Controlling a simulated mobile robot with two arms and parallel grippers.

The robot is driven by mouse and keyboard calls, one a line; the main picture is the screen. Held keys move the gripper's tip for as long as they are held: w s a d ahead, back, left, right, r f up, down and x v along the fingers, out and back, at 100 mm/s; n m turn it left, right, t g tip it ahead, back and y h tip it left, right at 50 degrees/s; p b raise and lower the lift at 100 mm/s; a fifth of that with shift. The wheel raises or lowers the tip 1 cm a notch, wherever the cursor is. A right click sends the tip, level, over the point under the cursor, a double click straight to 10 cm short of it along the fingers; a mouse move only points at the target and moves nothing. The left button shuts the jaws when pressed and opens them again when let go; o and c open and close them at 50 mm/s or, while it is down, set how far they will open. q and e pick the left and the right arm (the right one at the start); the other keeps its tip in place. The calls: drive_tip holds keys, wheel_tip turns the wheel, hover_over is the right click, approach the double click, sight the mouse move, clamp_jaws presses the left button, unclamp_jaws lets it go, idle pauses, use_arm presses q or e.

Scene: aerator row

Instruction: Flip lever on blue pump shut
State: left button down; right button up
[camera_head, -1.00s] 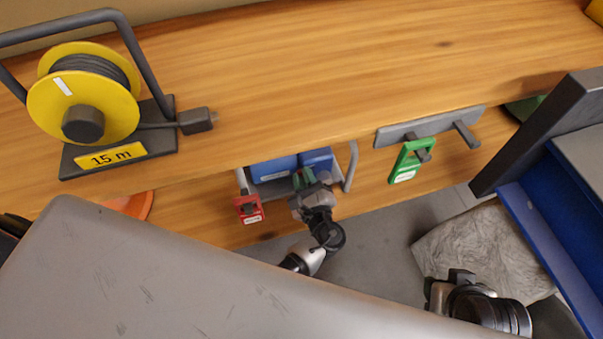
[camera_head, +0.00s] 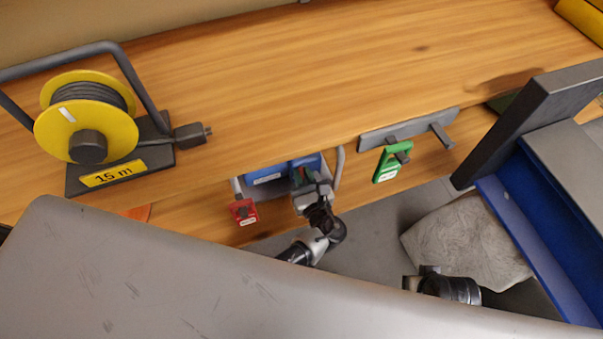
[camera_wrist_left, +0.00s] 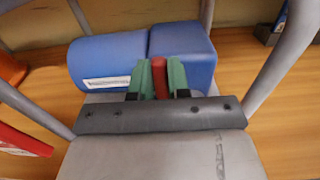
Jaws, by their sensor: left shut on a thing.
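The blue pump (camera_head: 267,176) sits in a grey frame below the bench's front edge. In the left wrist view its blue body (camera_wrist_left: 110,60) fills the upper middle, with a white label on its left part. A red lever (camera_wrist_left: 160,78) stands upright in front of the pump's right part. My left gripper (camera_wrist_left: 160,80) is shut on this lever, one green fingertip on each side. The lever's lower end is hidden by the gripper. In the head view my left gripper (camera_head: 304,177) is at the pump's front. My right gripper (camera_head: 428,272) is low right, its fingers unclear.
A red tag (camera_head: 243,211) hangs left of the pump, and a green tag (camera_head: 389,165) hangs from a grey rack to the right. A yellow cable reel (camera_head: 86,130) stands on the bench at left. The bench top (camera_head: 330,80) is otherwise largely clear.

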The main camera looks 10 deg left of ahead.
use_arm(q)
drive_tip(key=shift+f, duration=0.1)
use_arm(e)
drive_tip(key=shift+f, duration=0.15)
use_arm(q)
drive_tip(key=c, duration=1.1)
unclamp_jaws()
